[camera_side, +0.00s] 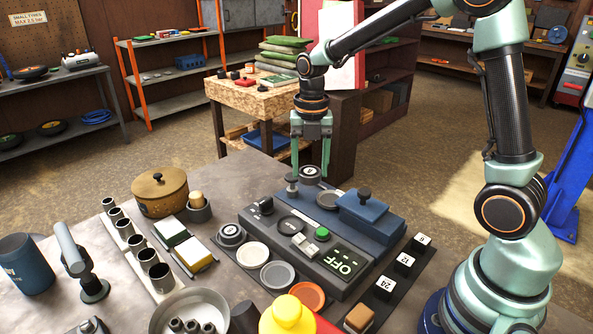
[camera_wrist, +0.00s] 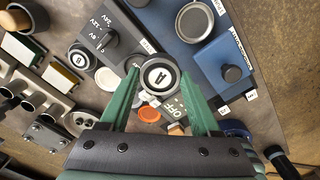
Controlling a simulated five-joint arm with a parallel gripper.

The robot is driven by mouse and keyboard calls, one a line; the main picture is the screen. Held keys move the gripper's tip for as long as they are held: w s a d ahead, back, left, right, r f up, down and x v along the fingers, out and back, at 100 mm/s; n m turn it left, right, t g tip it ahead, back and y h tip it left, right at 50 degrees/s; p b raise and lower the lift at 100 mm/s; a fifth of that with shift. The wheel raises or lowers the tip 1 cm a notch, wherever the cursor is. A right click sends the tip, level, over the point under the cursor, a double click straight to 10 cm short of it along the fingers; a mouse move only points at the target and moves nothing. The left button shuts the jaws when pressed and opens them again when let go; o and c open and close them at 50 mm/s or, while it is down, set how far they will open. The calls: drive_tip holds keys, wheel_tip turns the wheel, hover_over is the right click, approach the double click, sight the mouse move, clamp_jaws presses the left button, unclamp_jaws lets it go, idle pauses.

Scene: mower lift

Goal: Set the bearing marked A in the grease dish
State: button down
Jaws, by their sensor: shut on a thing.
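My gripper (camera_side: 312,174) is shut on the bearing marked A (camera_wrist: 158,75), a dark round piece with a pale ring. The bearing also shows between the fingertips in the side view (camera_side: 311,171). It is held above the far side of the bench unit. A round grey dish (camera_wrist: 195,22) is set in the blue part of that unit, above and right of the held bearing in the wrist view. It is partly hidden in the side view (camera_side: 328,200). I cannot read a grease label on it. Another marked bearing (camera_side: 231,234) sits at the unit's left.
A blue lid with a dark knob (camera_side: 366,208) stands beside the dish. A short post with a knob (camera_side: 292,186) rises nearby. White, grey and orange discs lie in front, near a display reading OFF (camera_side: 345,264). A brown pot (camera_side: 160,191) stands left.

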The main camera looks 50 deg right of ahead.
hover_over(330, 199)
wheel_tip(330, 199, down, 3)
drive_tip(key=shift+f, duration=3.05)
drive_tip(key=shift+f, duration=0.6)
drive_tip(key=shift+c, duration=1.9)
unclamp_jaws()
wheel_tip(330, 199, up, 11)
